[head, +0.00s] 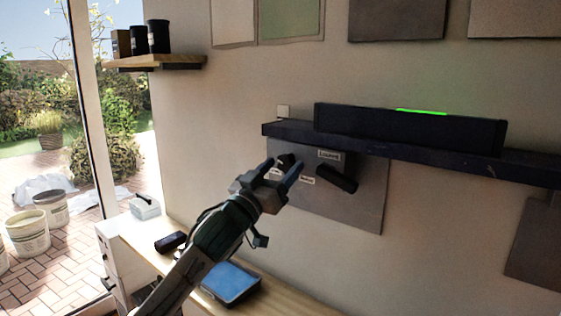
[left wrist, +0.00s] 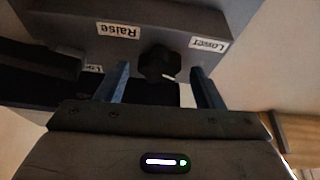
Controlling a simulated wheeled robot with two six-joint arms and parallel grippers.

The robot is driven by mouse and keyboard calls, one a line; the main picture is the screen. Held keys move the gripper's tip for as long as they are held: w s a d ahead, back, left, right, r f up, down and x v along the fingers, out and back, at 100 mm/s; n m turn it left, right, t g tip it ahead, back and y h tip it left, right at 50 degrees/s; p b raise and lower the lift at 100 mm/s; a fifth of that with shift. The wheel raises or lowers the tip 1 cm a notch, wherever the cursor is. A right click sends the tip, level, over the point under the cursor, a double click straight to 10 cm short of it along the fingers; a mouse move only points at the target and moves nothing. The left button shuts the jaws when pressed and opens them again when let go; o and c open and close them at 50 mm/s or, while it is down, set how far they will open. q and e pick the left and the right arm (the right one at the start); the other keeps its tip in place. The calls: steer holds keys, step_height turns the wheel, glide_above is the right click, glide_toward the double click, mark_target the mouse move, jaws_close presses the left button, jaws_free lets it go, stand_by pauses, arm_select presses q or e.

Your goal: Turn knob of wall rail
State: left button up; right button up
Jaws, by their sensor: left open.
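The dark wall rail (head: 460,163) runs along the wall in the head view, with a grey plate (head: 368,205) below it. A small black knob (head: 287,159) shows at the plate's left part, partly covered by my gripper. In the left wrist view the lobed knob (left wrist: 160,62) lies between the fingertips, near labels reading "Raise" (left wrist: 118,30) and "Lower" (left wrist: 209,44), with a light mark on its edge. My left gripper (head: 282,169) is open, one finger on each side of the knob; I cannot tell if they touch it. My right gripper is not in view.
A black bar (head: 405,128) with a lit green strip sits on the rail. A black handle (head: 337,179) sticks out right of the knob, near a "Loosen" label (head: 329,155). Below are a wooden bench (head: 273,290) and a blue-topped tray (head: 231,283).

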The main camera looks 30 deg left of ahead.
arm_select(q)
steer(key=shift+w, duration=0.2)
steer(key=c, duration=1)
steer(key=shift+o, duration=0.2)
steer(key=n+y+b, duration=0.1)
steer(key=n, duration=0.1)
steer(key=shift+d+n, duration=0.15)
steer(key=shift+n, duration=0.25)
steer(key=shift+r+n+g+y, duration=0.15)
steer(key=shift+n+y, duration=0.45)
steer(key=shift+n, duration=0.45)
steer(key=shift+f+n+g+y, duration=0.15)
steer(key=shift+n+y, duration=0.45)
steer(key=shift+n, duration=0.45)
steer(key=shift+r, duration=0.1)
steer(key=o, duration=1)
steer(key=shift+c, duration=0.2)
